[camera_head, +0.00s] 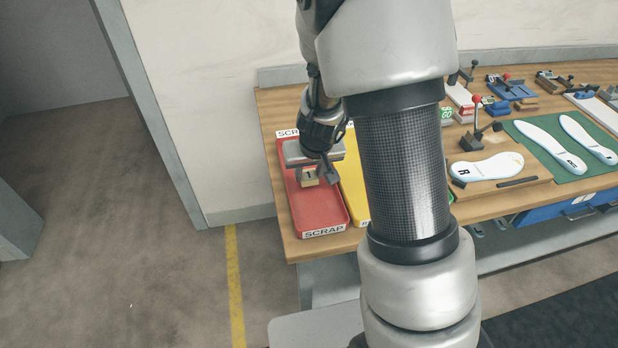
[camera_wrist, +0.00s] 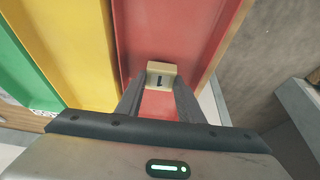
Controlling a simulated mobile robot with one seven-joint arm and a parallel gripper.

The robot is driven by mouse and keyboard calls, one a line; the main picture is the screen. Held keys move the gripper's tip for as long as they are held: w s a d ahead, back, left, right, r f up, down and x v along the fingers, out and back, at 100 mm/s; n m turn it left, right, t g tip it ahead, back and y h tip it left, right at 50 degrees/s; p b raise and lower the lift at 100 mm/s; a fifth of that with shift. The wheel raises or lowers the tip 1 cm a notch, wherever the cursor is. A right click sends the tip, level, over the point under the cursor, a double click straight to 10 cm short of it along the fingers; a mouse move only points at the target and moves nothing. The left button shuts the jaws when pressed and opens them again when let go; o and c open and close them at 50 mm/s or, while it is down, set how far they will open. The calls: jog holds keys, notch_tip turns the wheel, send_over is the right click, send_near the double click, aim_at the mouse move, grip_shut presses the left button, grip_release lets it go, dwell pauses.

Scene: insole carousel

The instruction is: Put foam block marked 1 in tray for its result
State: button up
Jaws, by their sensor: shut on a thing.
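The foam block marked 1 (camera_head: 309,177) is a small tan block with a dark "1" on its face. My gripper (camera_head: 318,176) is shut on it, over the red tray labelled SCRAP (camera_head: 322,231). In the wrist view the block (camera_wrist: 161,70) sits between my two fingertips (camera_wrist: 160,84), with the red tray floor (camera_wrist: 150,30) behind it. I cannot tell whether the block touches the tray floor. A yellow tray (camera_head: 352,185) stands right beside the red one, partly hidden by my arm; its label is mostly hidden.
A green tray (camera_wrist: 22,75) lies beyond the yellow one. To the right on the wooden bench (camera_head: 284,240) are a clamp fixture with a white insole (camera_head: 487,167) and a green mat (camera_head: 563,176) with more insoles. The bench's left edge is close to the red tray.

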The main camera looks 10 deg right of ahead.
jog(key=shift+f, duration=0.45)
jog(key=shift+f, duration=0.25)
jog(key=o, duration=1.1)
jog(key=shift+r, duration=0.1)
